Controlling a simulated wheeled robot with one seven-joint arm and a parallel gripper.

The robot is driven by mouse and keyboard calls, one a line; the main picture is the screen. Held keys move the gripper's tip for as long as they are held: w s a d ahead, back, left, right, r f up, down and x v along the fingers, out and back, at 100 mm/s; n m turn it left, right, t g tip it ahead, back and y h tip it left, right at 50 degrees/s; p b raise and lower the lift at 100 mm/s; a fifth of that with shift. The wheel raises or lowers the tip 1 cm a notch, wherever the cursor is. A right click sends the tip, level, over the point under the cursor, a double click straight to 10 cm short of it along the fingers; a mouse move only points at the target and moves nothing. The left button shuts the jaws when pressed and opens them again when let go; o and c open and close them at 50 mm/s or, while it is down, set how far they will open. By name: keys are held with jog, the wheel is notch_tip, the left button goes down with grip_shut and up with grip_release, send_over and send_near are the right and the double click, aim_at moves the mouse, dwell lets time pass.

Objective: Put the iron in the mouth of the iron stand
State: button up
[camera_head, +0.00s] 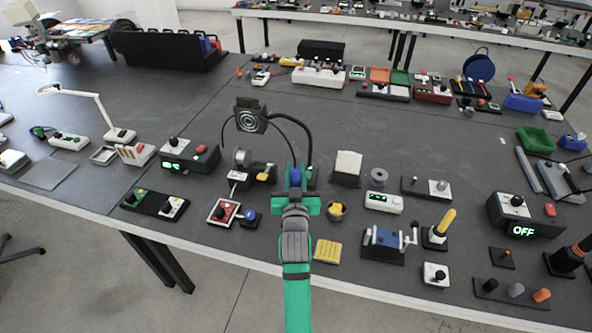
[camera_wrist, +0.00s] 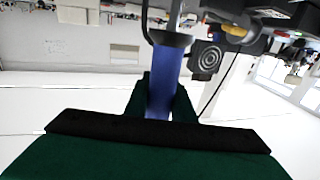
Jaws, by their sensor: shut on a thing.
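My gripper (camera_head: 295,205) is shut on the blue handle of the iron (camera_head: 295,177), above the dark bench. In the wrist view the blue handle (camera_wrist: 165,80) stands between the green fingers of my gripper (camera_wrist: 160,103). A dark collar and a pale shaft show at its far end.
A black fan unit (camera_head: 250,118) stands behind, with dark curved lines near my gripper. A yellow sponge-like block (camera_head: 327,251) lies in front right.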

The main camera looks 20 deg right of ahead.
jog(key=shift+f, duration=1.9)
jog(key=o, duration=1)
jog(key=shift+o, duration=0.2)
jog(key=v, duration=1)
jog(key=shift+s, duration=0.25)
jog(key=shift+a, duration=0.25)
notch_tip(320, 180, up, 10)
jog(key=shift+s, duration=0.15)
